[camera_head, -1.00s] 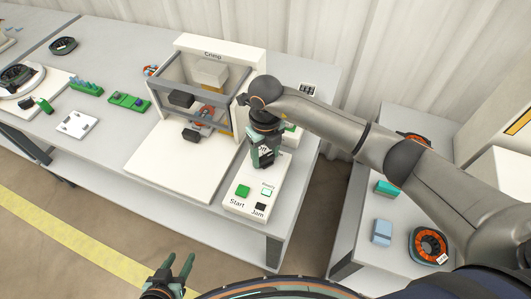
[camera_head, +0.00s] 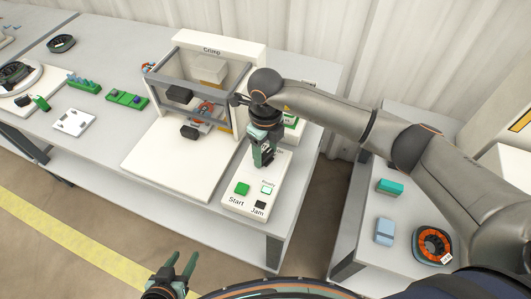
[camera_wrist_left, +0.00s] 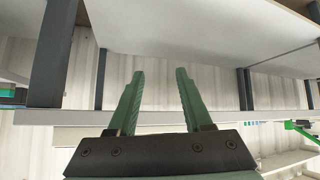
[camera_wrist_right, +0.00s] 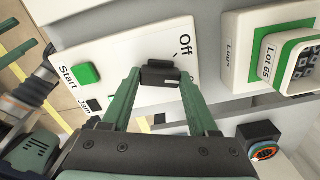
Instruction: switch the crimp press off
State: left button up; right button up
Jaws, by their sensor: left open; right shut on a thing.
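The crimp press (camera_head: 245,60), a white frame marked "Crimp" with a clear guard, stands on the bench. Its white control panel (camera_head: 236,206) is at its front right, with a green Start button (camera_head: 242,188), a pale Ready light (camera_head: 267,189) and a dark Jam light (camera_head: 260,204). My right gripper (camera_wrist_right: 160,82) is shut on a black switch knob (camera_wrist_right: 160,72) on the panel, below the word "Off" in the right wrist view. In the head view my right gripper (camera_head: 262,160) hides the knob. My left gripper (camera_head: 185,262) is open and empty, in front of the bench.
A lug box (camera_wrist_right: 270,50) with a "Lot 65" label stands beside the panel. Green blocks (camera_head: 126,99) and a white plate (camera_head: 74,122) lie left of the press. A side table at right holds an orange-black spool (camera_head: 432,245) and blue (camera_head: 384,231) and teal (camera_head: 390,187) blocks.

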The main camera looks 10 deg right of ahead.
jog(key=n+b, duration=0.2)
jog(key=n, duration=0.1)
jog(key=shift+f, duration=0.15)
jog(key=n+b, duration=0.2)
jog(key=shift+n, duration=0.3)
jog(key=shift+n+b, duration=0.55)
jog(key=shift+n, duration=0.25)
jog(key=shift+n+b, duration=0.7)
jog(key=shift+n, duration=0.8)
pick_arm(q)
jog(key=shift+m, duration=0.3)
jog(key=f, duration=0.1)
jog(key=d+f, duration=0.1)
jog(key=f, duration=0.1)
jog(key=w+f, duration=0.1)
jog(key=f, duration=0.1)
jog(key=shift+d+b, duration=0.2)
jog(key=shift+b, duration=0.2)
pick_arm(e)
jog(key=shift+n, duration=0.3)
jog(key=shift+r, duration=0.2)
